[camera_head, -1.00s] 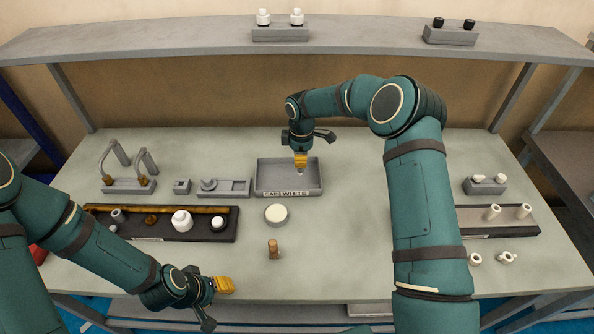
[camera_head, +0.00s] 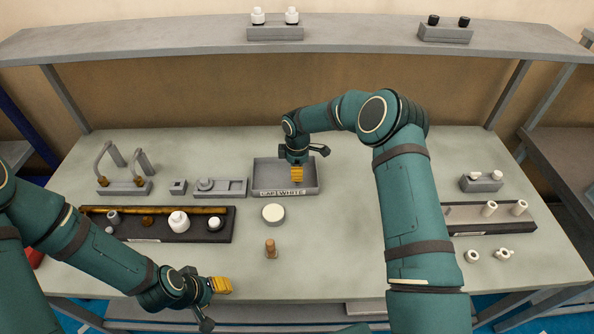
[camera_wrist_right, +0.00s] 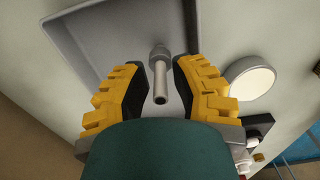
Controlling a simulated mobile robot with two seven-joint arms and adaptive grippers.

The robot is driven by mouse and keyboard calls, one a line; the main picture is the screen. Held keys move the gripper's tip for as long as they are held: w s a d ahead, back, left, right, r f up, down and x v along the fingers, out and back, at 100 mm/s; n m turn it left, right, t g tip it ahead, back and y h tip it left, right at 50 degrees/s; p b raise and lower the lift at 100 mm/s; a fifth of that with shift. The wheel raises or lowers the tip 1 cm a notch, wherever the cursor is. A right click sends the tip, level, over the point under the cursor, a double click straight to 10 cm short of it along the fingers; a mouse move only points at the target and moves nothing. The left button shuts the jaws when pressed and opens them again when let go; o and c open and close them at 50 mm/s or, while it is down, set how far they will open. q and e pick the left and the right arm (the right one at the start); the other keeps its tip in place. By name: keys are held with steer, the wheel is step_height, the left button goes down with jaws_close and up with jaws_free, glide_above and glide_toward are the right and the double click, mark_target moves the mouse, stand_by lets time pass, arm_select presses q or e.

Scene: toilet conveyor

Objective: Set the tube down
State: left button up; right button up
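A grey tube (camera_wrist_right: 158,78) with a wider collar at its far end shows in the right wrist view, at the grey tray labelled "CAP WHITE" (camera_head: 312,178). My right gripper (camera_wrist_right: 158,90) is open, its yellow fingers on either side of the tube with a visible gap on each side. I cannot tell whether the tube lies flat or stands in the tray. In the head view my right gripper (camera_head: 297,175) is over the tray's front part and hides the tube. My left gripper (camera_head: 222,285) hangs near the front edge of the table, its finger opening unclear.
A round white disc (camera_head: 273,213) and a small brown peg (camera_head: 271,248) stand in front of the tray. A dark tray (camera_head: 225,232) with white jars is at left. A rack (camera_head: 465,228) with white tubes is at right. A shelf (camera_head: 360,38) spans the back.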

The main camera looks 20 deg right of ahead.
arm_select(q)
steer(key=shift+r, duration=0.1)
arm_select(e)
steer(key=shift+r, duration=0.1)
arm_select(q)
steer(key=shift+r, duration=0.2)
arm_select(e)
steer(key=shift+r, duration=0.15)
arm_select(q)
steer(key=shift+f, duration=0.4)
arm_select(e)
step_height(320, 180, up, 12)
